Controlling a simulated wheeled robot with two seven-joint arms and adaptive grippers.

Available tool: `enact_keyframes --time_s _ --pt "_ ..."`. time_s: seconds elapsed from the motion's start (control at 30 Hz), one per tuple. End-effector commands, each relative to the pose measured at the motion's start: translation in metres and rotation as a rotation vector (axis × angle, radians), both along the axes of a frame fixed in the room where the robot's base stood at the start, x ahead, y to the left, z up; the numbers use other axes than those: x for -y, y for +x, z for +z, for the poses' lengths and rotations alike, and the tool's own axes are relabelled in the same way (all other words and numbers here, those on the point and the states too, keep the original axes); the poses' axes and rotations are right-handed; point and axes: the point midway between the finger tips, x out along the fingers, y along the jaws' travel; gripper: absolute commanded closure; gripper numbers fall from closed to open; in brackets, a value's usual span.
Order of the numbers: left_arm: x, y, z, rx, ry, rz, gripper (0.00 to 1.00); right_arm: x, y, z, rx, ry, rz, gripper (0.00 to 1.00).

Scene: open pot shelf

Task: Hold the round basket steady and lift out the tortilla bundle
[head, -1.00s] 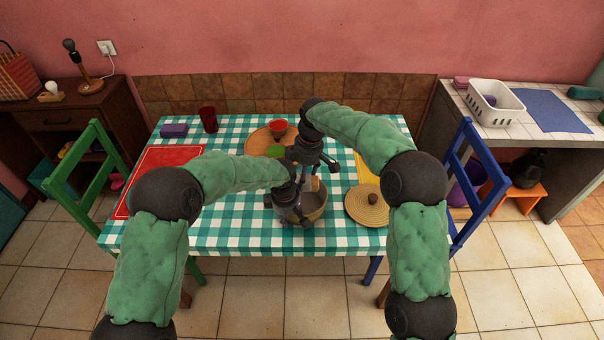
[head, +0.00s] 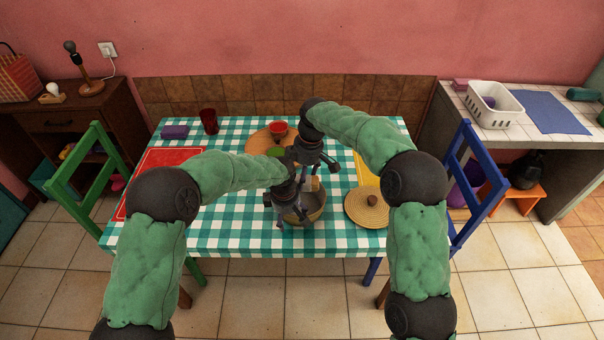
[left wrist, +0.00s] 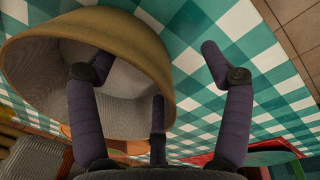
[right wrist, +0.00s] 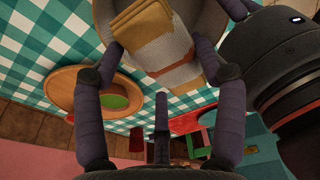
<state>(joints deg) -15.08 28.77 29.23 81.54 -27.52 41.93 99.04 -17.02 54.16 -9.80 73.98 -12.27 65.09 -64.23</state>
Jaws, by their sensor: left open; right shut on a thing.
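The round basket (head: 316,213) stands near the table's front edge, partly hidden by my grippers. Its tan rim and grey inside fill the upper left of the left wrist view (left wrist: 150,50). My left gripper (head: 290,216) is open at the basket's left side. In the left wrist view its fingers lie on either side of the rim, one over the basket mouth and one outside; contact is unclear. My right gripper (right wrist: 160,60) is shut on the tortilla bundle (right wrist: 147,25), a tan and pale folded cloth. The bundle (head: 312,184) is at the basket mouth; its clearance is unclear.
A round woven lid (head: 358,209) with a dark knob lies right of the basket. Behind are an orange plate (head: 262,139) and a red bowl (head: 278,128). A red cup (head: 209,121), purple block (head: 174,132) and red mat (head: 170,158) are left. The front left cloth is clear.

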Motion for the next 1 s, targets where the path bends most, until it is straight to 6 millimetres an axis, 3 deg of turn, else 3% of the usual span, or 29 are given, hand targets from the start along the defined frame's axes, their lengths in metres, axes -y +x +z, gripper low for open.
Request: enact_keyframes --time_s 1.0 --pt "-0.002 -0.004 0.042 0.001 0.0 0.0 0.21 0.0 0.0 0.024 0.001 0.001 0.0 0.7"
